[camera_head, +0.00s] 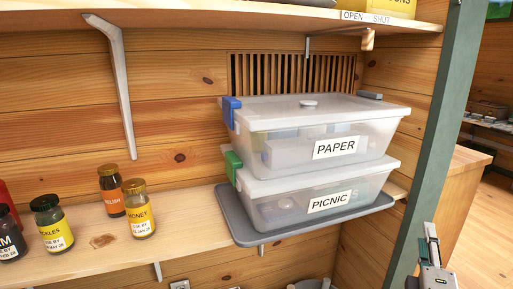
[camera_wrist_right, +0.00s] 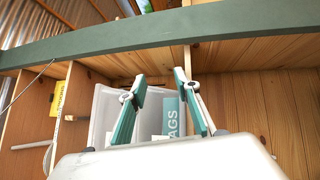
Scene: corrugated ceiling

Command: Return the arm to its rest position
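My right gripper (camera_head: 430,232) is at the lower right of the head view, in front of the green post and to the right of the shelf and boxes. In the right wrist view its two teal-and-white fingers (camera_wrist_right: 160,78) stand apart with nothing held between them. Beyond the fingers are a whitish translucent container (camera_wrist_right: 103,108) and a teal item lettered "AGS" (camera_wrist_right: 172,117); the gripper appears clear of both. My left gripper is in neither view.
A PAPER box (camera_head: 375,143) sits on a PICNIC box (camera_head: 285,208), on a grey tray (camera_head: 240,228) on the wooden shelf (camera_head: 185,232). Jars, including honey (camera_head: 140,215), stand left. The green post (camera_head: 428,130) is close to my right gripper. Open floor (camera_head: 490,235) shows at far right.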

